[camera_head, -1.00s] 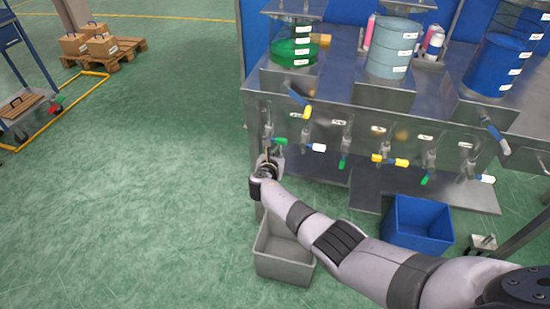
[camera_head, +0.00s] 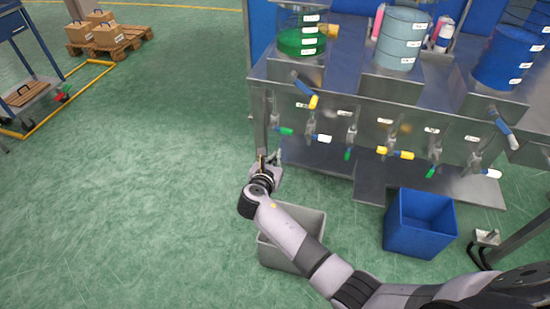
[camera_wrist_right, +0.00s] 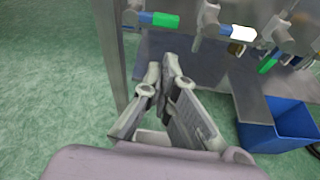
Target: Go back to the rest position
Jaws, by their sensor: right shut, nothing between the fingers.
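My right gripper (camera_head: 269,160) is in front of the left end of the metal filling bench, to the left of and below the green-handled valve (camera_head: 284,131). In the right wrist view my right gripper (camera_wrist_right: 165,75) is shut and empty, its fingers close together. The green-handled valve also shows there (camera_wrist_right: 160,18), above the fingers and apart from them. My left gripper is in no view.
The bench (camera_head: 340,98) carries several coloured tanks and a row of valves. A grey bin (camera_head: 310,220) is partly hidden behind my right arm. A blue bin (camera_head: 420,222) stands to its right.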

